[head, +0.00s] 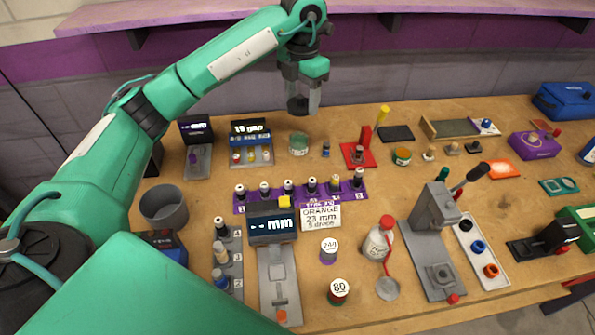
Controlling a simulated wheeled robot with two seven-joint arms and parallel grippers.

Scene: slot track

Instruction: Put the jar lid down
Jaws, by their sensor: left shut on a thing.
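My left gripper (303,99) hangs above the back part of the table, pointing down. It is shut on a small dark round piece, which looks like the jar lid (297,105); the fingers hide much of it. A glass jar (298,144) with a greenish rim stands upright on the table below the gripper, apart from it. No separate lid shows on the jar. My right gripper is not in view.
A blue-backed rack of small bottles (251,142) stands left of the jar, and a red stand (355,155) to its right. A purple rack of several bottles (325,193) lies in front. Bare wood (225,180) shows between them.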

